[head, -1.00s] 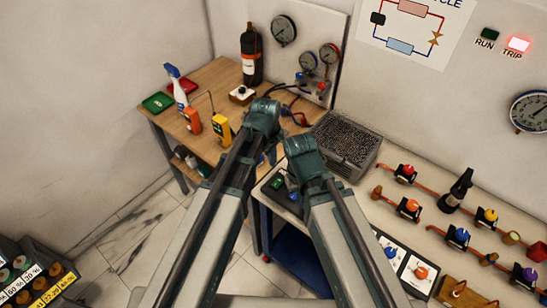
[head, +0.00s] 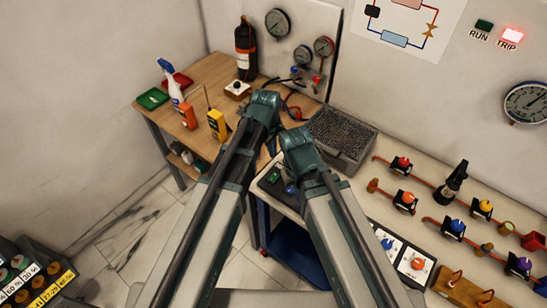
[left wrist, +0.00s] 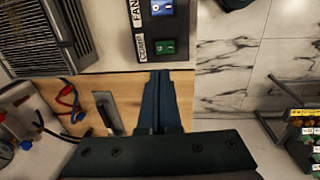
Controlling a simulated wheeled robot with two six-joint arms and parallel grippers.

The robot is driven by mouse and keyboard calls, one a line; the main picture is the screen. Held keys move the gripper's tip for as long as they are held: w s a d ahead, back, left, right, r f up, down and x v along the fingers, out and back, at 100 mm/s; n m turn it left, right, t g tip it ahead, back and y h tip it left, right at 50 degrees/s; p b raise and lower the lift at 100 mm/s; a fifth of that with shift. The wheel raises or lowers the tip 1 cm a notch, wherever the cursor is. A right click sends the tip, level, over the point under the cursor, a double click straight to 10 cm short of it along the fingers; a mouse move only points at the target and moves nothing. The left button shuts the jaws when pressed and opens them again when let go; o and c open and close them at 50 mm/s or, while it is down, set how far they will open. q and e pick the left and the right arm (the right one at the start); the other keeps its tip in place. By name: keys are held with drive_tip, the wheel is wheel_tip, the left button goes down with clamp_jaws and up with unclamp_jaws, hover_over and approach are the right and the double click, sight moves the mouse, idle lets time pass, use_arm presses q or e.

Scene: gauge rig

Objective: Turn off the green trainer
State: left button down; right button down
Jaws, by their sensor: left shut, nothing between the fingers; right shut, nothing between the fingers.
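A black switch box with a green rocker and a blue rocker sits on the near left corner of the pale bench. In the left wrist view the green rocker (left wrist: 165,47) is near the bench edge, and the blue rocker (left wrist: 162,8) is labelled FAN. In the head view the green rocker (head: 273,175) shows between my arms. My left gripper (left wrist: 160,74) is shut and empty, its tips just short of the green rocker in the wrist view; contact cannot be told. My right gripper (head: 302,152) is shut, its fingers mostly hidden behind its wrist, right of the box.
A grey finned unit (head: 340,135) stands behind the switch box. A wooden table (head: 205,85) holds meters, a spray bottle and hoses. Valves on copper pipes line the bench (head: 355,190) to the right. A red TRIP lamp (head: 512,35) is lit on the wall.

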sight(274, 178)
use_arm(q)
drive_tip(key=f+b, duration=0.4)
drive_tip(key=w+f+b, duration=0.1)
drive_tip(key=f+b, duration=0.3)
drive_tip(key=f, duration=0.1)
drive_tip(key=d+f+b, duration=0.1)
drive_tip(key=f+b, duration=0.3)
drive_tip(key=b, duration=0.1)
drive_tip(key=shift+w+f, duration=0.15)
drive_tip(key=shift+f, duration=0.05)
drive_tip(key=shift+f, duration=0.1)
drive_tip(key=shift+f+b, duration=0.25)
drive_tip(key=shift+b, duration=0.15)
drive_tip(key=shift+r, duration=0.2)
drive_tip(key=shift+s+a, duration=0.3)
drive_tip(key=shift+s, duration=0.4)
drive_tip(key=shift+a, duration=0.2)
